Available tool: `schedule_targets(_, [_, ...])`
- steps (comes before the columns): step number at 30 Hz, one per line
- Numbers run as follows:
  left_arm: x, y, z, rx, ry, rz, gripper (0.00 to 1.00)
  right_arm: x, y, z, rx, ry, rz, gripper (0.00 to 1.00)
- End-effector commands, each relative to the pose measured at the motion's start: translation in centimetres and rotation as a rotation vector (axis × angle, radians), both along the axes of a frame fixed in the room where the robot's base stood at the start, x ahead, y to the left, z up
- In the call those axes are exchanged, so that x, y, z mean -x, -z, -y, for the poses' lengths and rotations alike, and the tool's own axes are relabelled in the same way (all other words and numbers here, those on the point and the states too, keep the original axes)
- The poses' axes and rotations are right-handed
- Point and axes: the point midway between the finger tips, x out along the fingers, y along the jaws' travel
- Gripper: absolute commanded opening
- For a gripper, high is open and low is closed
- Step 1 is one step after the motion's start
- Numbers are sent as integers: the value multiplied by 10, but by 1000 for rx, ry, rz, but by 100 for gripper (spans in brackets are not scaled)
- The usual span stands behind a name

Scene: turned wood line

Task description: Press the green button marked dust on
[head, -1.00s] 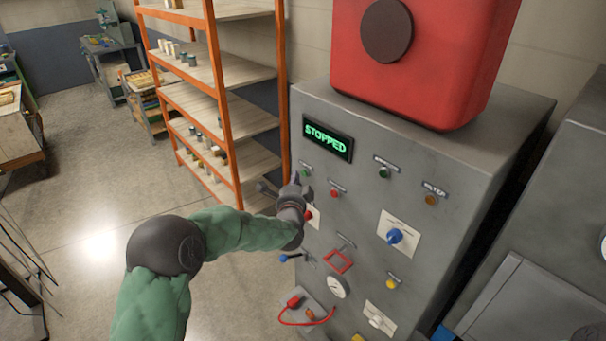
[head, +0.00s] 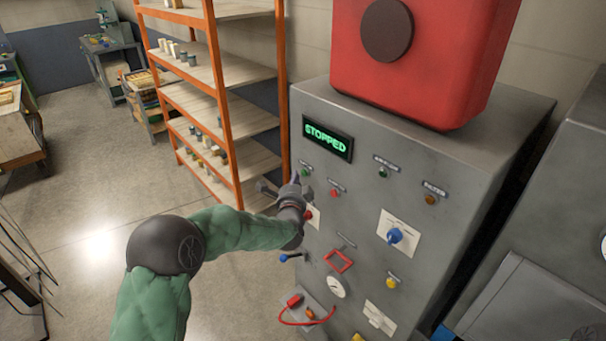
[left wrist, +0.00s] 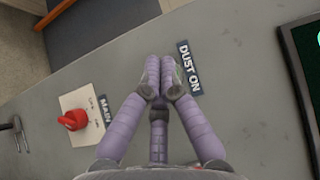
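The green button (head: 305,172) is on the upper left of the grey machine's front panel, below the lit display (head: 327,137) reading STOPPED. In the left wrist view the DUST ON label (left wrist: 188,67) is readable right beside my fingertips. The button there is mostly or wholly hidden behind them. My left gripper (head: 296,180) is just below the button in the head view. In the left wrist view its purple fingers (left wrist: 160,76) are shut, tips together, with nothing between them. I cannot tell whether the tips touch the button. My right gripper is not in view.
A red main switch (left wrist: 74,120) sits near the gripper on the panel. A red button (head: 334,193), another green button (head: 384,172) and a blue knob (head: 395,236) are farther right. An orange-framed shelf (head: 228,120) stands left of the machine.

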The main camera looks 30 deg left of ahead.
Motion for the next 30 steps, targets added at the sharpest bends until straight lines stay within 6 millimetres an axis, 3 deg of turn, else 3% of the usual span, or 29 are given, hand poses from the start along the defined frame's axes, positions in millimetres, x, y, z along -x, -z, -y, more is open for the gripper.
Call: schedule_targets(30, [-9, 0, 4, 0, 0, 0, 0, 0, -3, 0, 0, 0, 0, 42])
